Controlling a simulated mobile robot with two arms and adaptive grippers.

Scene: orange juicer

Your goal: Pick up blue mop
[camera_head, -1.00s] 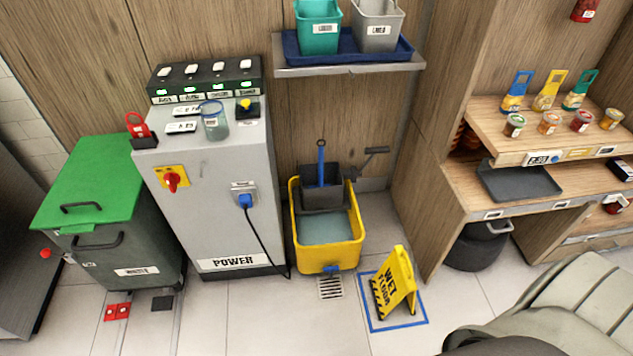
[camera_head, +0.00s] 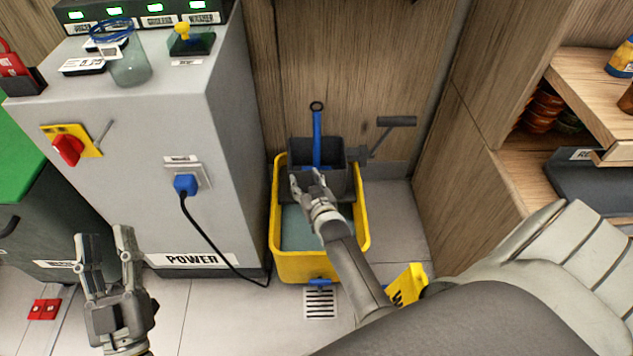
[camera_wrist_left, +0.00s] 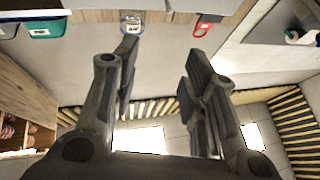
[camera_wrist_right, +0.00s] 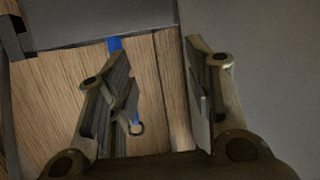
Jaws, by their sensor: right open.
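The blue mop (camera_head: 317,135) stands upright in the dark wringer (camera_head: 298,158) of the yellow mop bucket (camera_head: 275,235), with a ring at the top of its handle. My right gripper (camera_head: 307,180) is open in front of the wringer, below the visible handle. The right wrist view shows the blue handle (camera_wrist_right: 115,44) and its ring, partly hidden by the left finger, with nothing between the fingers. My left gripper (camera_head: 103,240) is open and empty in front of the power cabinet.
The grey power cabinet (camera_head: 150,130) with a plugged cable (camera_head: 210,235) stands left of the bucket. A wringer lever (camera_head: 396,121) juts right. The wooden shelf unit (camera_head: 480,130) bounds the right side. A yellow floor sign (camera_head: 410,283) is partly hidden by my right arm.

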